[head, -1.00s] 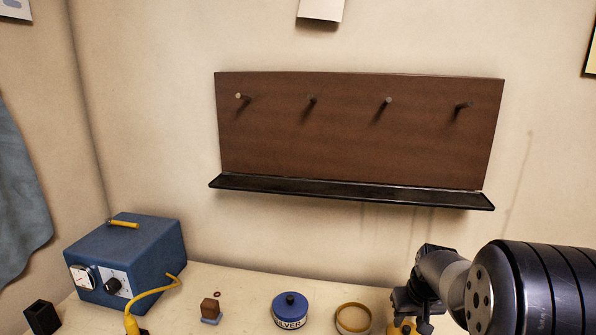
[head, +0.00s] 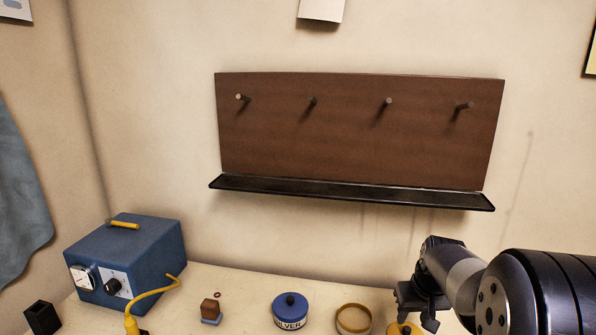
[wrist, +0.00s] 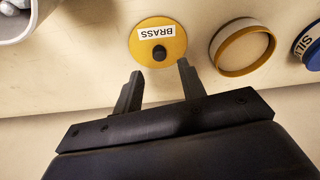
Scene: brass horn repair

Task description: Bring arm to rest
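My gripper (wrist: 158,88) is open and empty in the wrist view, its two dark fingers apart. Just beyond the fingertips lies a round yellow lid (wrist: 158,42) with a black knob and a BRASS label. The knob lies beyond the fingers, and I cannot tell the height gap. In the head view my gripper (head: 420,318) hangs at the lower right over the bench, above the yellow lid (head: 404,329), which is partly hidden; its fingers are hard to make out there.
An open yellow-rimmed tin (head: 354,319) and a blue-lidded tin (head: 290,311) stand beside the lid. A small brown block (head: 210,309) and a blue box (head: 128,262) with a yellow cable are further left. A brown peg board (head: 360,130) with a black ledge (head: 350,192) hangs above.

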